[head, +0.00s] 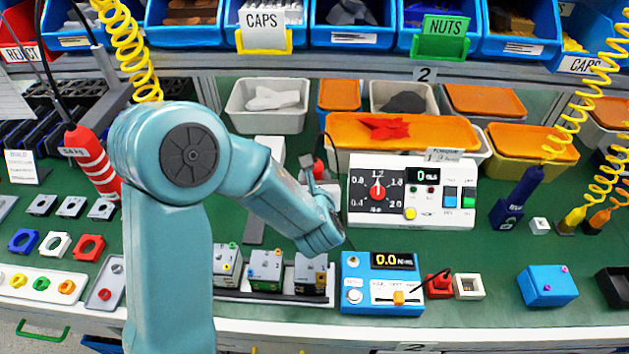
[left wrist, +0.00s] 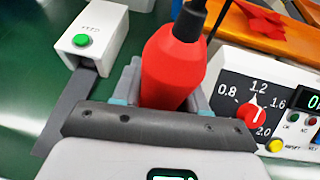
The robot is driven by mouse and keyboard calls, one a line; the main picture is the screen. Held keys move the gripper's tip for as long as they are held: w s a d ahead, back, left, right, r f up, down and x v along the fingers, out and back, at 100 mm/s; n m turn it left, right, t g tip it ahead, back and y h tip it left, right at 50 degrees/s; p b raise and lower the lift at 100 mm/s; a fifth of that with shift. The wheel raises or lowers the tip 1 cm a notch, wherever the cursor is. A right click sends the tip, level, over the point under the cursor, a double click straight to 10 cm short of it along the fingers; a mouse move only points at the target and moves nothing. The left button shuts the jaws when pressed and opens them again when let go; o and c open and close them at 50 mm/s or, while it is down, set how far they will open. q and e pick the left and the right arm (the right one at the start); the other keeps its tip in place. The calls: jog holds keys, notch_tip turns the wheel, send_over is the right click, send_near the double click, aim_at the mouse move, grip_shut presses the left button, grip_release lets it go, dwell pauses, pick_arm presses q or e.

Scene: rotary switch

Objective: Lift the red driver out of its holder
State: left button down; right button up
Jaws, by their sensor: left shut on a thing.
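The red driver (left wrist: 172,65) stands between the two fingers of my left gripper (left wrist: 164,88) in the left wrist view, with its dark cable end at the top. In the head view only a small red part of the driver (head: 319,168) shows behind my left gripper (head: 320,184), left of the white dial panel. My left gripper is shut on the driver. The lower end of the driver and its holder are hidden, so I cannot tell whether the driver is still seated. My right gripper is in neither view.
The white panel with a red rotary knob (head: 378,191) stands close to the right of the driver. A blue meter box (head: 382,280) lies in front. A white box with a green button (left wrist: 82,41) is on the left. Orange-lidded bins (head: 400,130) stand behind.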

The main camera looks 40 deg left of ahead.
pick_arm(q)
notch_tip(320, 180, up, 20)
jog(key=p, duration=0.3)
jog(key=shift+p, duration=0.3)
jog(key=c, duration=1.4)
grip_release()
jog(key=shift+c, duration=0.2)
grip_shut()
